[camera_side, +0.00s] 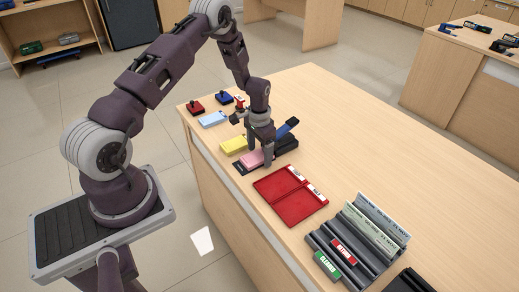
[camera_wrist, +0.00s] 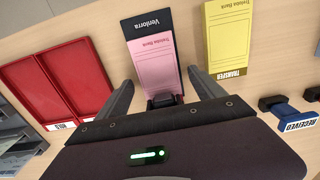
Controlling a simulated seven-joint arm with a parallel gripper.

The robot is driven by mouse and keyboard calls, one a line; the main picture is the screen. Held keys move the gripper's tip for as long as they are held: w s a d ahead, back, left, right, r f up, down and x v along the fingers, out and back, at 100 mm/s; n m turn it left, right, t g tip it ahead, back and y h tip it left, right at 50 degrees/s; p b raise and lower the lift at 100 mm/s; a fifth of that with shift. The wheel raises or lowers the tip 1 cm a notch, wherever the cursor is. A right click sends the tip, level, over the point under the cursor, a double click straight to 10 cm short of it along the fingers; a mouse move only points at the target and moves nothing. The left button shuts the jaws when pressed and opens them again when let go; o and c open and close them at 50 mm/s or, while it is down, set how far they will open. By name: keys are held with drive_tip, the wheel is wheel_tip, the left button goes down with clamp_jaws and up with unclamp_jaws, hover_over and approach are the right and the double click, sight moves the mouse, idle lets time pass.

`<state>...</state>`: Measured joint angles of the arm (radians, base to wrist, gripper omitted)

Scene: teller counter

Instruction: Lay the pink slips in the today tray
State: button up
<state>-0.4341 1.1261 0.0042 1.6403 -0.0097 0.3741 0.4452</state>
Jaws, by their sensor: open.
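One pink slip (camera_wrist: 157,65) shows in the wrist view, lying on a black holder headed "Ventorra" (camera_wrist: 147,22); whether more lie beneath it I cannot tell. In the side view the pink slip (camera_side: 252,159) is partly hidden by my gripper (camera_side: 259,156). My gripper is open, its fingers (camera_wrist: 162,90) apart on either side of the slip's near end, holding nothing. A red tray with two compartments (camera_side: 290,196) lies to the right of the gripper in the side view; it also shows at left in the wrist view (camera_wrist: 77,70).
A yellow pad (camera_wrist: 229,40) marked "TRANSFER" lies beside the pink slip. A grey rack (camera_side: 340,253) holds upright papers at the near end.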

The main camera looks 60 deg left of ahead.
sight(251, 159)
drive_tip(key=c, duration=1.5)
drive_tip(key=shift+s, duration=1.75)
drive_tip(key=o, duration=1.5)
drive_tip(key=shift+r, duration=3.55)
